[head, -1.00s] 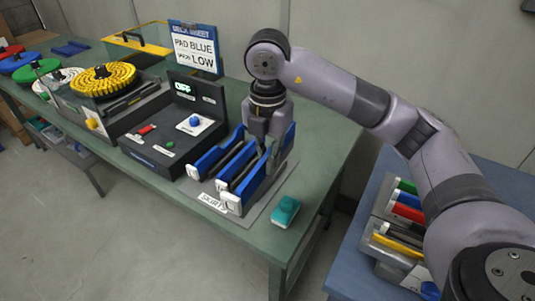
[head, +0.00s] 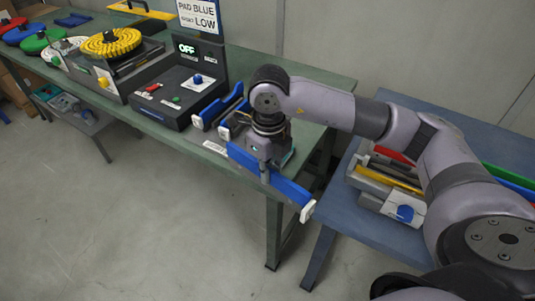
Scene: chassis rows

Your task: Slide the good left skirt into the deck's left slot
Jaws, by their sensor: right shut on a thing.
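My right gripper (head: 264,178) is shut on a long blue skirt (head: 290,190) with a white end block. It holds the skirt out past the green table's front edge, the white end pointing down and to the right. Part of the skirt is hidden behind the fingers. Other blue skirts (head: 217,108) with white ends stand in the rack behind it, partly hidden by my arm. I cannot tell from its looks whether the held skirt is the good left one. A dark unit (head: 128,90) under a yellow bristled disc stands further left; no slot can be made out. My left gripper is not in view.
Coloured discs (head: 38,42) stand far left. A blue table (head: 365,225) with coloured parts is on the right. The floor in front is clear.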

